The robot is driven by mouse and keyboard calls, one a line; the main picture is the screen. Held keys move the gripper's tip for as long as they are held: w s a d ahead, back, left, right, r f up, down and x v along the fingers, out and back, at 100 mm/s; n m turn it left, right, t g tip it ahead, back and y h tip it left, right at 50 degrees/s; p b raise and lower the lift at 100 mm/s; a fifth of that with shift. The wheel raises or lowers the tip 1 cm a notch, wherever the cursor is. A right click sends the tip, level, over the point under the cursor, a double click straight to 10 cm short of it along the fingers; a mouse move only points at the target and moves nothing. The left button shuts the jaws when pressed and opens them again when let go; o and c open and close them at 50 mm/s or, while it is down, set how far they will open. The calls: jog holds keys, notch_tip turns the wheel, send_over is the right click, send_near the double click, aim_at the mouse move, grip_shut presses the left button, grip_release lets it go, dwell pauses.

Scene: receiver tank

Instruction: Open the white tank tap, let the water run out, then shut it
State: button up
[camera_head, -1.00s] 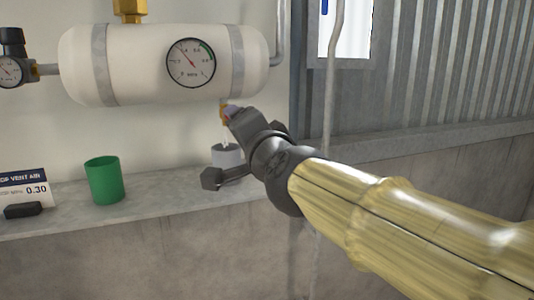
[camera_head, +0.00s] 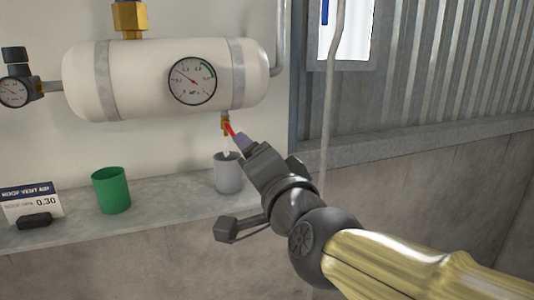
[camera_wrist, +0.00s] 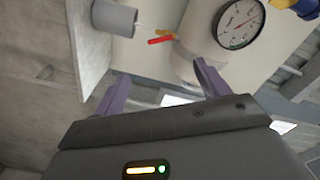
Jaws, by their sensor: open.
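The white tank (camera_head: 135,82) hangs on the wall with a dial gauge (camera_head: 192,81) on its front. Under its right end is a small brass tap (camera_head: 226,121) with a red lever (camera_head: 231,131) slanting down to the right. The lever also shows in the wrist view (camera_wrist: 160,40). A thin pale stream seems to fall from the tap into the grey cup (camera_head: 228,176) on the ledge below. My gripper (camera_head: 243,141) is just below and right of the lever, partly hidden in the head view. In the wrist view its fingers (camera_wrist: 160,86) are apart, with nothing between them.
A green cup (camera_head: 111,192) and a small sign (camera_head: 32,203) with a dark block (camera_head: 34,221) stand on the ledge (camera_head: 160,211) to the left. A brass fitting (camera_head: 129,20) tops the tank. A grey pipe (camera_head: 332,120) runs down the wall at right.

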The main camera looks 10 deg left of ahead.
jog(key=p, duration=0.2)
jog(key=shift+d+r+p, duration=0.15)
jog(key=shift+d+p, duration=0.05)
jog(key=shift+p, duration=0.2)
jog(key=shift+s+d+h+p, duration=0.15)
jog(key=shift+h+p, duration=0.25)
jog(key=shift+p, duration=0.5)
jog(key=p+v, duration=0.2)
jog(key=p, duration=0.4)
jog(key=shift+s+p, duration=0.25)
jog(key=shift+p, duration=0.05)
